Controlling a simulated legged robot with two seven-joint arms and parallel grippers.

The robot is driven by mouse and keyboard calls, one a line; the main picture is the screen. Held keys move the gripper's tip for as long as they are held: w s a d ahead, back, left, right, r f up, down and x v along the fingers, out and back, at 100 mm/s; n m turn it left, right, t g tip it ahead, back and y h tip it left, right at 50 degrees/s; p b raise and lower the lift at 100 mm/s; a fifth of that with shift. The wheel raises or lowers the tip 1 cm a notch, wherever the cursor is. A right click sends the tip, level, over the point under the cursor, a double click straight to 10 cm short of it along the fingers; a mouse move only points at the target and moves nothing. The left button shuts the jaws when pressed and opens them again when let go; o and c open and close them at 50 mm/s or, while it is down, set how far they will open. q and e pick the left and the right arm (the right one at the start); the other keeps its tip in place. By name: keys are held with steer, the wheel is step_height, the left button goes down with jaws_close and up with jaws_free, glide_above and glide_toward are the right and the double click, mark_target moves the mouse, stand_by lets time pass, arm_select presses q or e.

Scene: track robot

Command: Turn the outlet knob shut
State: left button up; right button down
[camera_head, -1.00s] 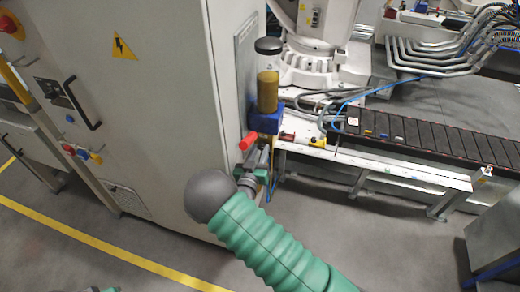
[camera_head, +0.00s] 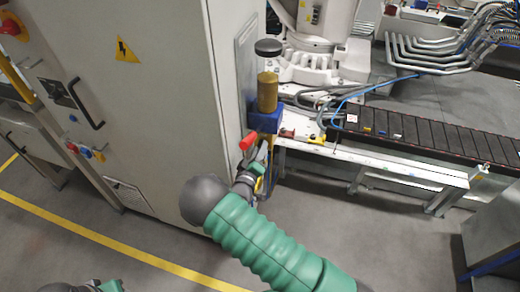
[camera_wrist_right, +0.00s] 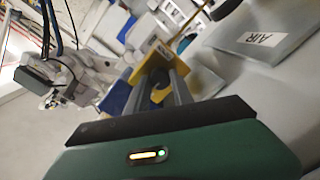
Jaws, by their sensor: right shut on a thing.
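The air unit is on the cabinet's right side, with a blue block (camera_head: 265,120), a brass-coloured cylinder (camera_head: 267,92) and a red handle (camera_head: 248,141). My right gripper (camera_head: 262,152) is just below the blue block, largely hidden by its own wrist. A bit of my left gripper (camera_head: 85,287) shows at the bottom edge.
The grey cabinet (camera_head: 150,110) stands close to the left of the right gripper. A black mushroom-shaped part (camera_head: 268,46) is above the cylinder. A white bench with a conveyor (camera_head: 430,135) stands to the right.

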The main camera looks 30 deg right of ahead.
steer(key=shift+a+f, duration=0.15)
steer(key=shift+a, duration=0.05)
stand_by(0.3)
steer(key=c, duration=1.3)
jaws_free()
steer(key=shift+w, duration=0.1)
arm_select(q)
steer(key=shift+a, duration=0.15)
arm_select(e)
steer(key=shift+o, duration=1)
steer(key=shift+d, duration=0.1)
